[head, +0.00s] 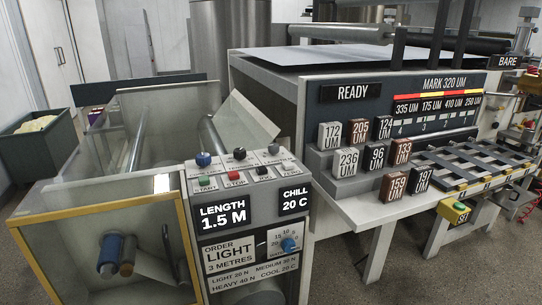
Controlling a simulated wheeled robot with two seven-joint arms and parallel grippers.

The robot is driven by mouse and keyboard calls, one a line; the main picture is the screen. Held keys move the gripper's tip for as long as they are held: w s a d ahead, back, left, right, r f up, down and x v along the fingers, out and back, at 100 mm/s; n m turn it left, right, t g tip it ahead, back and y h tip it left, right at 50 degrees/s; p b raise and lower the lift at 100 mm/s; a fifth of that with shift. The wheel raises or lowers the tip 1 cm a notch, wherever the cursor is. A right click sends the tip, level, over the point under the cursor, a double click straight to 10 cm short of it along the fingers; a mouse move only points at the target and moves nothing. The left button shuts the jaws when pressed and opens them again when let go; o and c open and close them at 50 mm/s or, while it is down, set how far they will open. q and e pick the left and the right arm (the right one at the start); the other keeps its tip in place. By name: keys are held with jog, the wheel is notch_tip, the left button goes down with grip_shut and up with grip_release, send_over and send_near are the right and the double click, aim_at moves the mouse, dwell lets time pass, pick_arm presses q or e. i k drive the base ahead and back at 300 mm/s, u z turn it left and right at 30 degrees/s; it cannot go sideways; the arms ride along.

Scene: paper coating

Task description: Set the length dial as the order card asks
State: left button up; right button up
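The length display (222,216) on the control console's front reads 1.5 M. The order card (229,255) below it reads LIGHT, 3 METRES. On the console top stand a blue knob (203,159), a black knob (239,153) and a grey knob (273,149). Their small labels are too blurred to tell surely which is the length dial. Another blue dial (289,245) with a scale of numbers is on the front beside the card. Neither of my grippers shows in the head view.
The chill display (295,201) reads 20 C. A row of buttons, with a green button (204,181) and a red button (234,176), lies in front of the knobs. Numbered blocks, such as the 236 block (346,162), stand on a stepped shelf to the right. A READY sign (352,92) is above.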

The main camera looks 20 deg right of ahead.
aim_at(273, 148)
jog(key=k, duration=0.5)
jog(key=z, duration=1.8)
jog(key=i, duration=1.2)
jog(key=u, duration=1.85)
